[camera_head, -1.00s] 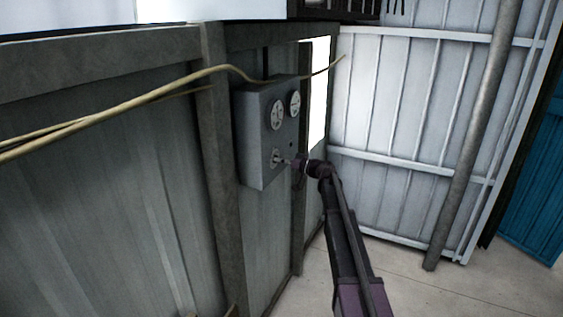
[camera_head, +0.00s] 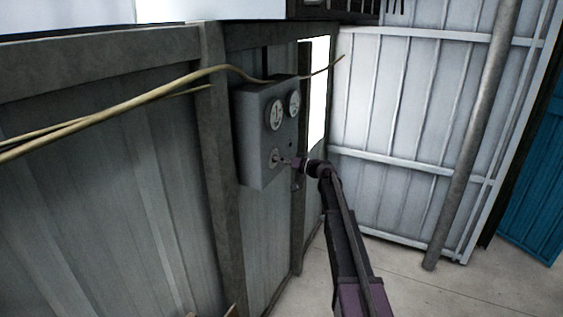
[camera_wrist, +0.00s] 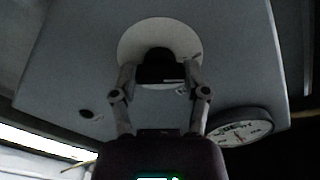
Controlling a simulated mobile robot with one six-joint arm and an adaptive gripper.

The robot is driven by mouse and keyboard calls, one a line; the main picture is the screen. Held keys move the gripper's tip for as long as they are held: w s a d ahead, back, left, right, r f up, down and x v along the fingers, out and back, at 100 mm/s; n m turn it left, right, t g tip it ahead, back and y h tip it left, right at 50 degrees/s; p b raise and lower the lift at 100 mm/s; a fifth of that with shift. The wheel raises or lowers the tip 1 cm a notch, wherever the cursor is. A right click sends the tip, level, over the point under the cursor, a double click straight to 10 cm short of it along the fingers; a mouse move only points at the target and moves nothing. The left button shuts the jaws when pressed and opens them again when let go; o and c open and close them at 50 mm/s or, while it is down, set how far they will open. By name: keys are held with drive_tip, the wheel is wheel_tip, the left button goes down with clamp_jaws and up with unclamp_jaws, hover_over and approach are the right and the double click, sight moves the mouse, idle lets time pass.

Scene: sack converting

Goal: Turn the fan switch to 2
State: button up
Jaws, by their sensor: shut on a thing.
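A grey control box (camera_head: 258,137) is fixed to the metal wall. Low on its front is the fan switch, a black knob (camera_wrist: 158,68) on a round pale plate (camera_wrist: 135,41); the plate also shows in the head view (camera_head: 274,157). My gripper (camera_wrist: 160,82) has one finger on each side of the knob and is shut on it. In the head view my gripper (camera_head: 284,161) reaches the box front from the right. The marks on the switch plate are too small or dark to read, so its setting cannot be told.
Two round gauges, a larger one (camera_head: 277,115) and another (camera_head: 294,104), sit above the switch. A small dark round fitting (camera_wrist: 90,114) is on the same face. Yellowish cables (camera_head: 160,94) cross in front of the wall. The floor (camera_head: 420,292) at right is clear.

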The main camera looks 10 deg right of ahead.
drive_tip(key=m, duration=0.4)
drive_tip(key=shift+a, duration=0.1)
drive_tip(key=m, duration=0.3)
drive_tip(key=shift+m, duration=0.3)
drive_tip(key=m, duration=0.6)
drive_tip(key=shift+m, duration=0.3)
drive_tip(key=o, duration=1.2)
drive_tip(key=shift+c, duration=0.2)
drive_tip(key=v, duration=1.2)
